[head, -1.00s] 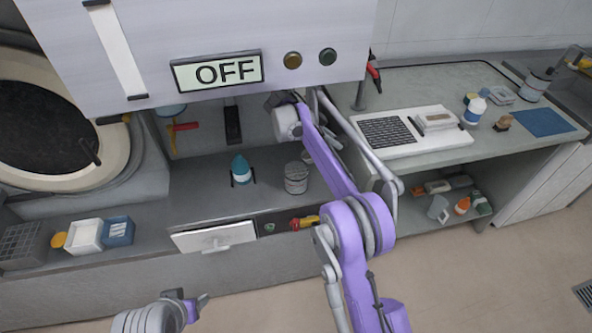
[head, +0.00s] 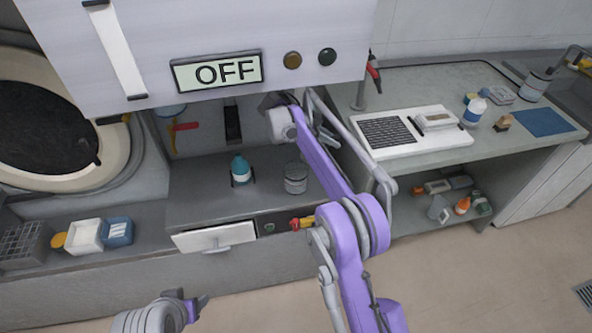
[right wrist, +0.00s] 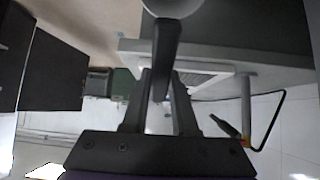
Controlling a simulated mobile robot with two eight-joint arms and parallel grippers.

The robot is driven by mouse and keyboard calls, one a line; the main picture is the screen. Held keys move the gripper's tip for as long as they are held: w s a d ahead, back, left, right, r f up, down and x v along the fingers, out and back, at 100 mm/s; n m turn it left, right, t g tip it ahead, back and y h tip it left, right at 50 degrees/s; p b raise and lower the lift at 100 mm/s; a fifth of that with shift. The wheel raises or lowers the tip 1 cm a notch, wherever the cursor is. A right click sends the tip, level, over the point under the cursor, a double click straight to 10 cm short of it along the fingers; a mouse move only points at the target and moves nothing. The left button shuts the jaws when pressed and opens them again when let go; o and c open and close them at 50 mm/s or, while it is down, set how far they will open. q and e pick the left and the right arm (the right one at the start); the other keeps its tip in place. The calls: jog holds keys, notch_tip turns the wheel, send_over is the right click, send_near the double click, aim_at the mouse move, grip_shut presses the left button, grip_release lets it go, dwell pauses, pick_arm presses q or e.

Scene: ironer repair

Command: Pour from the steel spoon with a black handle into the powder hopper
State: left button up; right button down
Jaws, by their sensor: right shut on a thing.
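The steel spoon's black handle (right wrist: 166,50) stands between the fingers of my right gripper (right wrist: 165,105) in the right wrist view. Its pale round bowl (right wrist: 172,6) is cut off by the top edge, so its contents cannot be seen. In the head view my right gripper (head: 270,101) is at the lower edge of the white panel, partly hidden by it, and the spoon cannot be made out. I cannot identify the powder hopper for certain in either view. My left gripper (head: 190,304) is low at the front, with its jaw gap unclear.
A white panel (head: 215,30) with an OFF display hangs over the bench. Below it stand a teal bottle (head: 240,170) and a grey cylindrical container (head: 295,178). A white drawer front (head: 214,237) juts out. A keyboard unit (head: 388,131) lies on the right counter.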

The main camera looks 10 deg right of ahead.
aim_at(344, 143)
jog(key=shift+a+r+h, duration=0.3)
jog(key=shift+a+h, duration=0.05)
jog(key=shift+a, duration=0.15)
jog(key=shift+a+r+h, duration=0.25)
jog(key=shift+a+h, duration=0.1)
jog(key=shift+a, duration=0.15)
dwell(0.8)
jog(key=shift+a+r+h, duration=0.35)
jog(key=shift+a+h, duration=0.05)
jog(key=shift+a, duration=0.35)
jog(key=a+r+h, duration=0.5)
jog(key=a+h, duration=0.1)
jog(key=h, duration=0.1)
jog(key=d+f+y, duration=0.3)
jog(key=shift+d+y, duration=0.2)
jog(key=shift+y, duration=0.2)
jog(key=shift+d+f+y, duration=0.2)
jog(key=shift+d+y, duration=0.1)
jog(key=shift+y, duration=0.1)
jog(key=d+f+y, duration=0.2)
jog(key=d, duration=0.1)
jog(key=d+f+y, duration=0.2)
jog(key=d+y, duration=0.1)
jog(key=d, duration=0.1)
jog(key=d+f+y, duration=0.2)
jog(key=d+y, duration=0.1)
jog(key=shift+d+f, duration=0.2)
jog(key=shift+f, duration=0.2)
jog(key=shift+d+f+y, duration=0.7)
jog(key=shift+y, duration=0.3)
